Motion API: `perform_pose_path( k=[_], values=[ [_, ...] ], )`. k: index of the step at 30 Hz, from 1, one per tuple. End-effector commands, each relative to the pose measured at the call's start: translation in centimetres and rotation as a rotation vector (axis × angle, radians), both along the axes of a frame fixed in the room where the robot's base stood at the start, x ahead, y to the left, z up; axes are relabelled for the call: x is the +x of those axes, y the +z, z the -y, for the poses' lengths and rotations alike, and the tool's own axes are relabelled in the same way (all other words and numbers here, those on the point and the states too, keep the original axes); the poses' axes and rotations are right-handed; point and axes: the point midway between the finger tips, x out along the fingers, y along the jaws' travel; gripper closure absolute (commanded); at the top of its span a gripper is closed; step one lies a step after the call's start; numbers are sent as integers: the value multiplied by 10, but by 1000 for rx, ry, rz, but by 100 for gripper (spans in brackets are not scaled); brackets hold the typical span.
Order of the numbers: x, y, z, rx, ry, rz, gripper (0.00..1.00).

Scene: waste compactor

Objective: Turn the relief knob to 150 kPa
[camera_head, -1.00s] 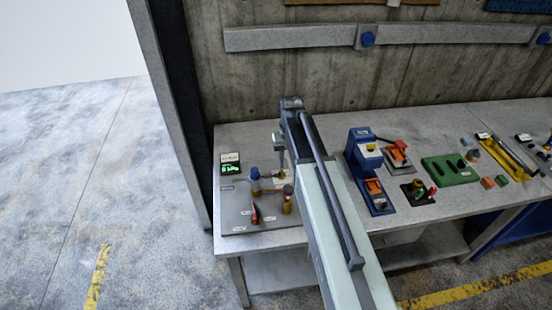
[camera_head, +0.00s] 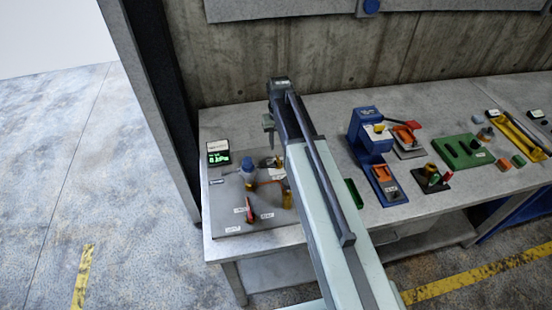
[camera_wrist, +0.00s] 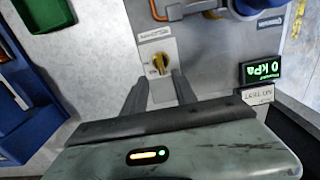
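A yellow knob (camera_wrist: 159,63) sits on a pale plate with small printed marks, on the grey panel (camera_wrist: 205,60). Its label is too small to read, and I take it for the relief knob. In the wrist view my gripper (camera_wrist: 160,78) is open, its two fingers apart, with the knob just beyond and between the tips. I see no contact. In the head view my gripper (camera_head: 268,128) is above the back of the panel, and my arm covers part of that area. A green display (camera_wrist: 264,70) reads 0 kPa; it also stands at the panel's back left in the head view (camera_head: 218,158).
A blue-topped fitting (camera_head: 248,164), copper pipe (camera_wrist: 156,12) and red lever (camera_head: 249,210) are on the panel near the knob. A blue press-like device (camera_head: 368,140) and a green block (camera_head: 463,151) stand farther right. A concrete wall rises behind the bench.

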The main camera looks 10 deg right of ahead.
Motion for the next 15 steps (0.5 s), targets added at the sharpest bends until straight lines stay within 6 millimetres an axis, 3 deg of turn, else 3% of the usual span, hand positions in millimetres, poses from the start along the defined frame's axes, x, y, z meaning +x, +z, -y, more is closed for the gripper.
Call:
perform_pose_path(
  k=[5,15],
  values=[
    [0,-13,-1,0,2,0,66],
    [0,-71,-2,0,3,0,66]
  ],
)
